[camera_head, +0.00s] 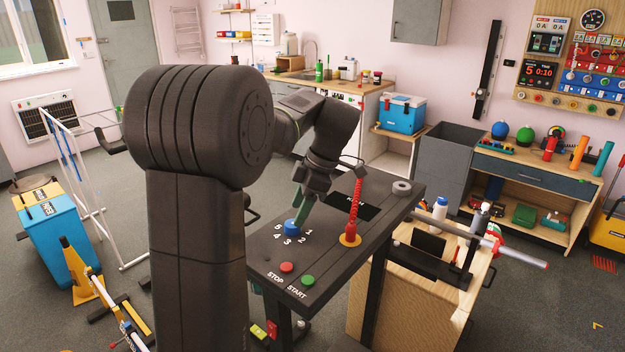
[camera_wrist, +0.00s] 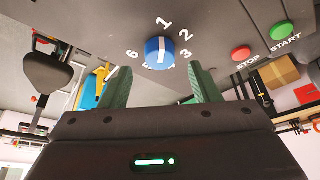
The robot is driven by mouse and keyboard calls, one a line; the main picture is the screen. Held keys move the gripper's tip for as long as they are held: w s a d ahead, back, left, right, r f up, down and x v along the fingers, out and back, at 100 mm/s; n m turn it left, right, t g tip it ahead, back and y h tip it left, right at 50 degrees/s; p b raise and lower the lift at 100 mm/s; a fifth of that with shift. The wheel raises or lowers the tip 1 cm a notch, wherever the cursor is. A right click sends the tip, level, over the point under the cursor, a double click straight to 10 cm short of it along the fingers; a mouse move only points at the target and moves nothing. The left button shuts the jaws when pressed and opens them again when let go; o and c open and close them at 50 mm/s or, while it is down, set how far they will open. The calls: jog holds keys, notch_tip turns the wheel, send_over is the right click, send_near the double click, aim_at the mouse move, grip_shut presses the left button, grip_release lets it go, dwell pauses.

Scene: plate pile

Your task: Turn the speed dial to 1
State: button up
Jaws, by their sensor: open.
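The blue speed dial (camera_head: 292,227) sits on the dark console, ringed by white numbers. In the wrist view the dial (camera_wrist: 160,53) is ahead of and between my open fingertips, apart from them, with a white line across its top. The line runs roughly toward the 1 (camera_wrist: 164,22), but I cannot tell which number it marks. My gripper (camera_head: 301,212) has green fingers pointing down at the dial. In the wrist view my gripper (camera_wrist: 161,78) is open and empty. The number nearest my gripper is partly hidden by the dial.
A red stop button (camera_head: 286,267) and green start button (camera_head: 308,280) lie at the console's near edge. A red coiled post (camera_head: 355,210) on a yellow base stands right of the dial. A grey roll (camera_head: 401,188) lies at the console's far right corner.

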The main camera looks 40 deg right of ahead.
aim_at(293, 227)
jog(key=v, duration=1)
jog(key=x, duration=1.3)
jog(key=shift+a+f, duration=0.1)
jog(key=shift+f, duration=0.25)
jog(key=shift+r, duration=0.15)
